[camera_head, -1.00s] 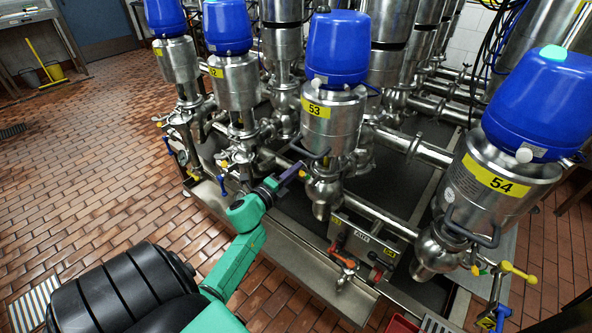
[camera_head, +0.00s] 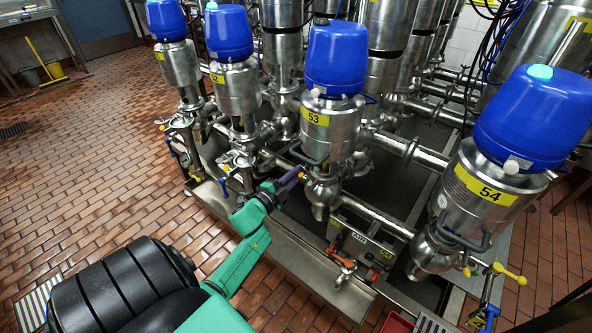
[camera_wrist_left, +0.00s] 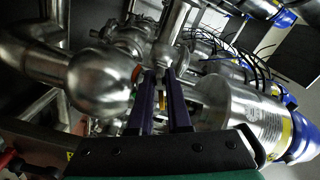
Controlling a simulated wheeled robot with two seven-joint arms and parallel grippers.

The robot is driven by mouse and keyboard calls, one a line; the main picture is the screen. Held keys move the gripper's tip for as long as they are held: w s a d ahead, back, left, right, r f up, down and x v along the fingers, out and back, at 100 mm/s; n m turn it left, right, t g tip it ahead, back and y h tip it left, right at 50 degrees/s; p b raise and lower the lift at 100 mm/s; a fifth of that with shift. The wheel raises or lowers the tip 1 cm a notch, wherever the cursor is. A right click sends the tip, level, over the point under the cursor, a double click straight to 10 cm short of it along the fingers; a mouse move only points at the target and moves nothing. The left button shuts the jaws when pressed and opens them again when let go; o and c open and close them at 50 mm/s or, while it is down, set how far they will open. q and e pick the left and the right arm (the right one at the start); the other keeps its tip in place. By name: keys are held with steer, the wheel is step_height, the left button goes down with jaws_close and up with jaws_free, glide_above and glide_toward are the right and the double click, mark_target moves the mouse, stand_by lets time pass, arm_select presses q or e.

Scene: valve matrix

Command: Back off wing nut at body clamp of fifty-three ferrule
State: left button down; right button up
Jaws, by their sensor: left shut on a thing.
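The valve marked 53 (camera_head: 328,125) stands upright in the middle of the head view, with a blue cap and a steel body. Its body clamp (camera_head: 322,174) is low on the steel body, beside my left gripper. My left gripper (camera_head: 299,174) has purple fingers that reach the clamp from the left. In the left wrist view the two fingers (camera_wrist_left: 163,92) are close together around a small yellow-orange piece, the wing nut (camera_wrist_left: 163,100). Most of the nut is hidden between the fingers. My right gripper is in neither view.
The valve marked 54 (camera_head: 490,165) stands at the right, with a yellow-handled fitting (camera_head: 510,273) near its base. Valve 52 (camera_head: 235,85) stands to the left. Pipes run between the valves. A small box with red handles (camera_head: 360,240) is below. The tiled floor (camera_head: 110,170) at left is open.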

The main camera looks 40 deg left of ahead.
arm_select(q)
steer(key=n+p, duration=0.2)
steer(key=n, duration=0.4)
steer(key=shift+d+p, duration=0.1)
steer(key=shift+p, duration=0.3)
steer(key=n+p, duration=0.1)
steer(key=n, duration=0.4)
steer(key=shift+d+f+p, duration=0.15)
steer(key=shift+f+p, duration=0.05)
steer(key=shift+p, duration=0.15)
steer(key=shift+n, duration=0.4)
steer(key=c, duration=1)
jaws_free()
